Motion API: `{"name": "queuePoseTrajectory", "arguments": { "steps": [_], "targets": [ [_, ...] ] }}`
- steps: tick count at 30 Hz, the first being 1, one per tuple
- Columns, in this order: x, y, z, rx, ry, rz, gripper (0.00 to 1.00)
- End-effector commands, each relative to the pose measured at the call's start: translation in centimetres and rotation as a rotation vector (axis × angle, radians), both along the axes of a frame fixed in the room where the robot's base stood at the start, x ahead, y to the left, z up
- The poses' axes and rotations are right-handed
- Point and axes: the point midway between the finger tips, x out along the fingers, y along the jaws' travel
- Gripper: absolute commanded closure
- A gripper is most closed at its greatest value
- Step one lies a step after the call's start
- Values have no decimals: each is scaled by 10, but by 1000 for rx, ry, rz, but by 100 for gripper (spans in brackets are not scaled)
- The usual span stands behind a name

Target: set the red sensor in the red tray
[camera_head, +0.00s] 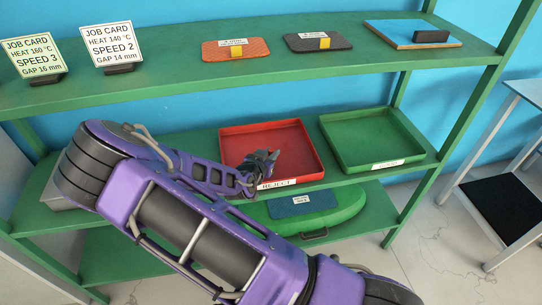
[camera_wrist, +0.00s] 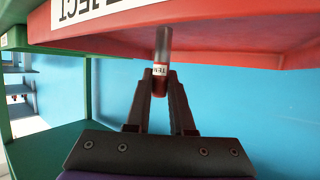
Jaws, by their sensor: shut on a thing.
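The red tray (camera_head: 302,143), labelled REJECT, sits on the middle green shelf. It also shows across the top of the wrist view (camera_wrist: 210,35). My gripper (camera_head: 266,160) is at the tray's front part in the head view, over its floor as seen from there. In the wrist view my gripper (camera_wrist: 160,82) is shut on the red sensor (camera_wrist: 162,58), a small cylinder with a grey end, a red end and a white label. The grey end overlaps the tray's red surface in that view; I cannot tell if they touch. The sensor is not distinguishable in the head view.
A green tray (camera_head: 372,137) stands right of the red one. The upper shelf (camera_head: 200,82) above holds two job cards (camera_head: 112,46), an orange mat (camera_head: 236,50), a grey mat (camera_head: 317,42) and a blue board (camera_head: 395,34).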

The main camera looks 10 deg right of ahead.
Motion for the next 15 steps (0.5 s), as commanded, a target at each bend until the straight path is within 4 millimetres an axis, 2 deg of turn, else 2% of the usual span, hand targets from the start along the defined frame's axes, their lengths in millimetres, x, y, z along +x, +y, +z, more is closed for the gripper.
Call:
{"name": "queuePoseTrajectory", "arguments": {
  "steps": [1,11,12,15],
  "targets": [
    [0,-1,-5,-1,-1,-1,100],
    [0,-1,-8,1,-1,-2,100],
    [0,0,-8,1,-1,-2,74],
    [0,0,-7,0,0,-1,55]
  ]
}}
